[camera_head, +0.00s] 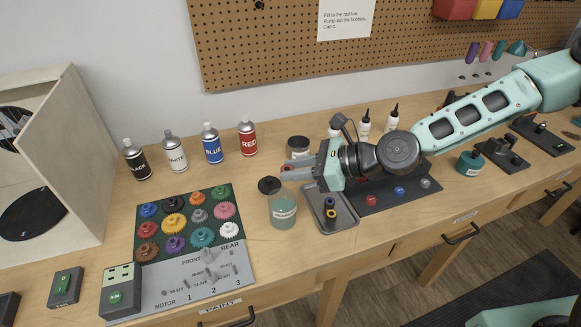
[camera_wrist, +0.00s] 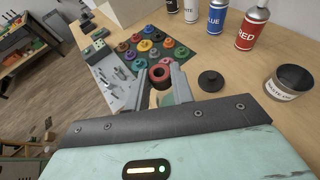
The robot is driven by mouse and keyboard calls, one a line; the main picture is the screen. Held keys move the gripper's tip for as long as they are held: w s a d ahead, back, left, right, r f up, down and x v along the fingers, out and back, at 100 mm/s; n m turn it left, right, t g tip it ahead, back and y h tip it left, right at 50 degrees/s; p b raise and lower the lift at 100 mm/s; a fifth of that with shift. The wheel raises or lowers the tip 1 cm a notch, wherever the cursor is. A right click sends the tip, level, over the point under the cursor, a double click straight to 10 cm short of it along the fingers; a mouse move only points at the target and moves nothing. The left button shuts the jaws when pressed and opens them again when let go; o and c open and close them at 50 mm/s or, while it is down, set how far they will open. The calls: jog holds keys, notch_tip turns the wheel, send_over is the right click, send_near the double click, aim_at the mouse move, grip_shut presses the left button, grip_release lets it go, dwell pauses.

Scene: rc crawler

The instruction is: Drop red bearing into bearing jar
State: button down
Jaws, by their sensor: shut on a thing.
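My gripper (camera_head: 288,168) is shut on the red bearing (camera_wrist: 160,73), a small ring with a dark centre. In the head view the gripper holds it above and slightly behind a teal-filled, labelled jar (camera_head: 283,212), which seems to be the bearing jar. The bearing is apart from the jar there. The jar stands upright with no lid on it. In the wrist view the fingers (camera_wrist: 160,78) pinch the bearing at their tips, and hide most of what lies below. A black knobbed lid (camera_head: 268,185) lies on the table beside the jar; it also shows in the wrist view (camera_wrist: 210,81).
A metal tray (camera_head: 346,222) with a few small parts sits right of the jar. A board of coloured gears (camera_head: 147,227) is to the left. Spray cans (camera_head: 248,137) and a waste pot (camera_head: 298,147) stand behind. A dark mat (camera_head: 385,205) lies further right.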

jog(key=shift+f+b, duration=1.6)
jog(key=shift+f, duration=0.3)
jog(key=c, duration=1.1)
grip_release()
jog(key=b+v, duration=0.1)
jog(key=v, duration=1.6)
jog(key=shift+d+r, duration=0.2)
jog(key=shift+s+f, duration=0.1)
